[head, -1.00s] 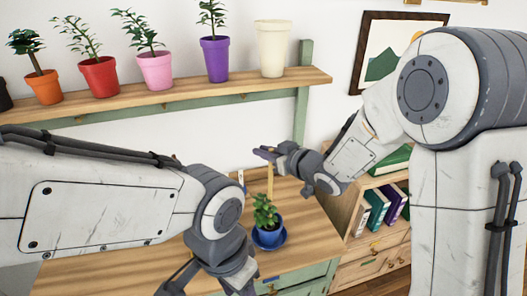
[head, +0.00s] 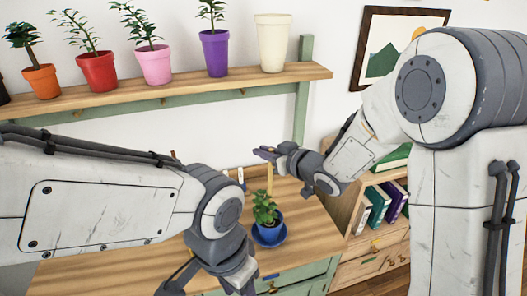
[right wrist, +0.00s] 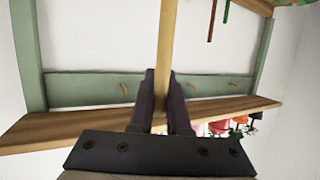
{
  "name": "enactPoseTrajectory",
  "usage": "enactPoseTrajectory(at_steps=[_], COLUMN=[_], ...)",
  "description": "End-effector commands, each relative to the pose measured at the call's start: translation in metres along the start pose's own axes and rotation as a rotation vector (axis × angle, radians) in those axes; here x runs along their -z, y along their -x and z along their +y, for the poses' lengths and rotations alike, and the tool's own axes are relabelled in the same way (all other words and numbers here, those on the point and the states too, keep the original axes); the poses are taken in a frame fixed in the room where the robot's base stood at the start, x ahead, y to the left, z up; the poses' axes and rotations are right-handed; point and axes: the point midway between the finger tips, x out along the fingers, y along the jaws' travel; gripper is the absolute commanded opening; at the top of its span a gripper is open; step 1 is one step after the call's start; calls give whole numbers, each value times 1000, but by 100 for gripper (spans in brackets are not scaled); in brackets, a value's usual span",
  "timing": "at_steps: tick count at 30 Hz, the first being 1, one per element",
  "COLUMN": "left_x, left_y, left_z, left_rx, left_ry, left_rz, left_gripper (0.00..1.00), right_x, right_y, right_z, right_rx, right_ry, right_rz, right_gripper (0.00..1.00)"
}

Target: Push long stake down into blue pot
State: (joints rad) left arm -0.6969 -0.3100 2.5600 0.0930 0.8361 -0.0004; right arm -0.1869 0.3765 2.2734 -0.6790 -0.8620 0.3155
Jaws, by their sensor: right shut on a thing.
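The blue pot (head: 269,234) with a leafy green plant (head: 264,209) stands upright on a blue saucer (head: 284,238) on the wooden table. The long stake (head: 270,178) is a thin, pale wooden stick, roughly upright above the plant. Its lower end is hidden by the leaves, so I cannot tell how deep it sits. My right gripper (head: 266,153) is shut on the stake near its top, above the pot. In the right wrist view the stake (right wrist: 167,35) runs between the dark fingers (right wrist: 161,100). My left gripper is at the bottom edge of the head view, its fingertips cut off.
A wall shelf (head: 190,92) behind holds a row of colored pots, several with plants, and an empty cream pot (head: 272,43). A low bookcase (head: 345,208) with books stands at the right. My left arm passes close to the left of the blue pot. The table left of it looks clear.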

Motion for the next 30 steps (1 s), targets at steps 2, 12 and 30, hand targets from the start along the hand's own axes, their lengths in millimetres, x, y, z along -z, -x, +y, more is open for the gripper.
enactPoseTrajectory(at_steps=[2,12,30], left_x=[0,0,-1], left_y=[-4,-6,-17], left_z=[0,0,-1], left_rx=[0,0,0], left_ry=[0,0,0], left_rz=[0,0,0], left_gripper=[50,50,50], right_x=[-4,-7,-20], right_y=[-1,-2,-5], right_z=[0,0,0], right_rx=[0,0,0], right_ry=[0,0,-1], right_rz=[0,-1,-3], right_gripper=[0,0,0])
